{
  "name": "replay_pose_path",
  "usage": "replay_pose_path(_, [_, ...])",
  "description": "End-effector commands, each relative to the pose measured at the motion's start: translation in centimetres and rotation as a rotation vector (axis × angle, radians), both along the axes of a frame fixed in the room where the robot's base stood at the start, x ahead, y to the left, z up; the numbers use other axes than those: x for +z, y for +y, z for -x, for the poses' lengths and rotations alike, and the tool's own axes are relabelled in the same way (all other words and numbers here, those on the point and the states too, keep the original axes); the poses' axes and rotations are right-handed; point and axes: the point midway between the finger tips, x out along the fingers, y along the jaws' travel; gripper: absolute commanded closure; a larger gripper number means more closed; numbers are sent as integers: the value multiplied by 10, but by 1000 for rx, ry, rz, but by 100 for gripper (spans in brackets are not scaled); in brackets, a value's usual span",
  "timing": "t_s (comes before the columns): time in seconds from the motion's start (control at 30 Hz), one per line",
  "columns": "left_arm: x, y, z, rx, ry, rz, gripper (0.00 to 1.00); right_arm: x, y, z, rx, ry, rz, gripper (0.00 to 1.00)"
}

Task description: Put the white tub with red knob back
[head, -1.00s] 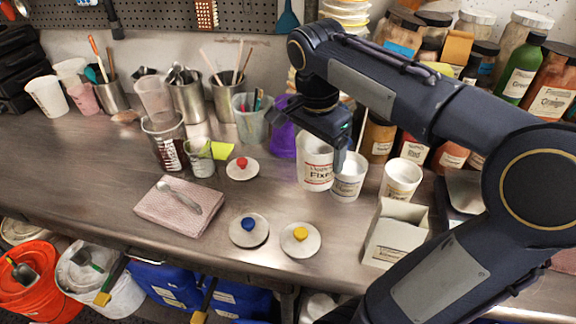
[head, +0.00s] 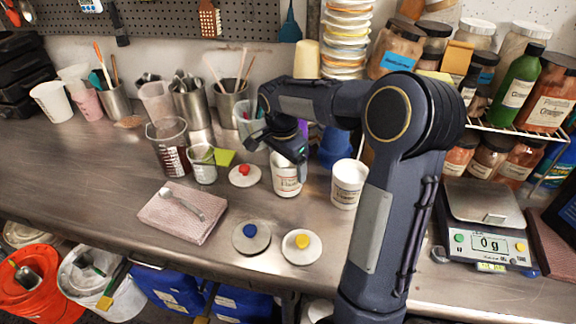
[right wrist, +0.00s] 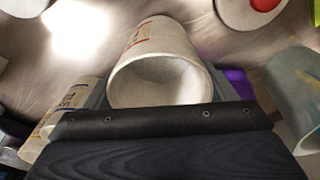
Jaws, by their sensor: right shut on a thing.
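My right gripper (head: 291,158) is shut on a white open tub (head: 287,182) with red lettering; I cannot tell whether its base touches the bench. In the right wrist view the held tub (right wrist: 150,52) shows its open mouth between the fingers, with a pale inside. A white lid with a red knob (head: 243,174) lies flat on the bench just left of the tub; its edge also shows in the right wrist view (right wrist: 243,14). Another white tub (head: 348,186) stands to the right. My left gripper is not in view.
Lids with a blue knob (head: 251,236) and a yellow knob (head: 301,246) lie nearer the front edge. A folded pink cloth (head: 180,215) with a spoon is left. Beakers (head: 170,150) stand behind it. A scale (head: 485,235) is at right. My arm hides bench space right of centre.

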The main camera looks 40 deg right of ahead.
Motion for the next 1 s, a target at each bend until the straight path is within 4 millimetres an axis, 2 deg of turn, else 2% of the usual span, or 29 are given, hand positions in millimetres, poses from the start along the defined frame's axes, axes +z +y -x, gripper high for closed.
replay_pose_path(0.47, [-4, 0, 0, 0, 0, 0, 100, -11, 0, 0, 0, -2, 0, 52])
replay_pose_path(0.5, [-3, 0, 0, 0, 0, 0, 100, -9, 0, 0, 0, -1, 0, 17])
replay_pose_path(0.63, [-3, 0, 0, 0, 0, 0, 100, -9, 0, 0, 0, -1, 0, 0])
replay_pose_path(0.87, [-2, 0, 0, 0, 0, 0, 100, -9, 0, 0, 0, -1, 0, 0])
replay_pose_path(1.0, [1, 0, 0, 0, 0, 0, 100, -1, 0, 0, 0, -4, 1, 0])
